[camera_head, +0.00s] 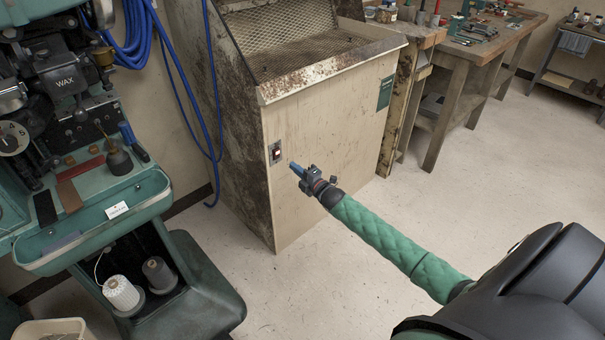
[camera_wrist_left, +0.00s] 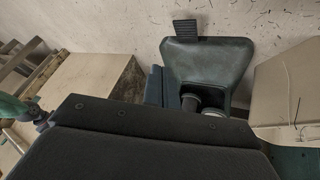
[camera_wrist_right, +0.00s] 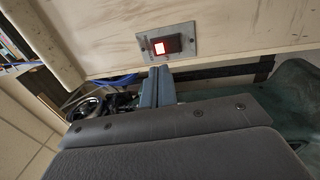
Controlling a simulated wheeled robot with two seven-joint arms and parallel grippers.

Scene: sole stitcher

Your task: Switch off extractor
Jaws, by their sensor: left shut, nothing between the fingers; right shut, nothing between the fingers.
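The extractor (camera_head: 330,140) is a beige, grimy cabinet with a sloped mesh top. Its switch (camera_head: 275,153) sits on a small metal plate at the left of the front panel. In the right wrist view, the switch (camera_wrist_right: 168,46) is a red rocker with a bright lit part at its left. My right gripper (camera_head: 294,168) is shut and empty, its blue fingertips just right of and below the switch. In the right wrist view, its fingers (camera_wrist_right: 160,72) point at the plate's lower edge; contact cannot be told. My left gripper (camera_wrist_left: 156,72) is shut and empty, away from the switch.
The green stitcher (camera_head: 110,210) stands left of the extractor, with thread spools (camera_head: 122,294) on its base. A blue hose (camera_head: 208,100) hangs between them. A wooden workbench (camera_head: 480,50) with tools stands at the back right. The floor before the extractor is clear.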

